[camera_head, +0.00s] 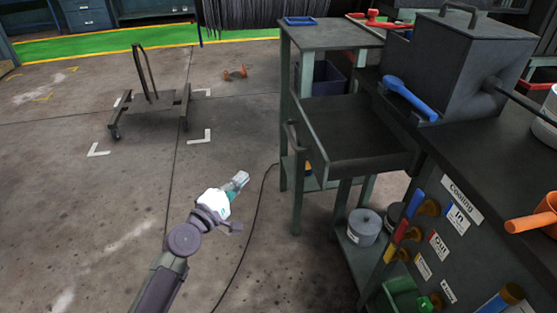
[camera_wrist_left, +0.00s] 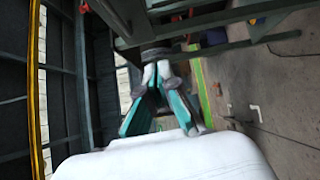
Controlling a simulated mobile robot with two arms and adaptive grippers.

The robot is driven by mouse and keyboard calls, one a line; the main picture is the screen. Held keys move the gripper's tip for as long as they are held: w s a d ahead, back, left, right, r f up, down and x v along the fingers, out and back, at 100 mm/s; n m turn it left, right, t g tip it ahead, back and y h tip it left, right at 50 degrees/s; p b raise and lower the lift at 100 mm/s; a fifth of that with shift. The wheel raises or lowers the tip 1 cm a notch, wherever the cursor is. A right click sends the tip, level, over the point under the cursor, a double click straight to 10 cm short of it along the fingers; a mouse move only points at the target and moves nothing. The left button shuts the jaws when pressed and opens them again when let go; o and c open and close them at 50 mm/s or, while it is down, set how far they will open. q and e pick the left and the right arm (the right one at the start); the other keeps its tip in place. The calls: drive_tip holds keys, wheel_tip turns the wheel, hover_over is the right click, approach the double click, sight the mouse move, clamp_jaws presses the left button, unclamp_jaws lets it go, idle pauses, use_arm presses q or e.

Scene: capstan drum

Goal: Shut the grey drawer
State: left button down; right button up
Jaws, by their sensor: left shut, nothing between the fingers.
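The grey drawer (camera_head: 352,132) is pulled out from the dark workbench on the right of the head view and stands open. Its inside looks empty. Its front panel faces left and carries a bar handle (camera_head: 294,136). My left gripper (camera_head: 240,180) is left of the drawer front and nearer the camera, apart from it. Its fingers are shut and empty. They also show in the left wrist view (camera_wrist_left: 158,68), where I cannot clearly tell which dark part is the drawer. My right gripper is in neither view.
A small side table (camera_head: 325,34) stands just behind the drawer. A dark machine box (camera_head: 455,60) with a blue handle (camera_head: 408,97) sits on the bench. A wheeled stand (camera_head: 150,104) is far left. Floor around my left arm is clear except a cable.

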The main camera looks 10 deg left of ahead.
use_arm(q)
drive_tip(key=w+d+r+h, duration=0.1)
drive_tip(key=w+d+r, duration=0.5)
drive_tip(key=w+d, duration=0.2)
drive_tip(key=shift+w+d+r+n+t, duration=0.15)
drive_tip(key=shift+w+d+n+t, duration=0.2)
drive_tip(key=shift+w, duration=0.55)
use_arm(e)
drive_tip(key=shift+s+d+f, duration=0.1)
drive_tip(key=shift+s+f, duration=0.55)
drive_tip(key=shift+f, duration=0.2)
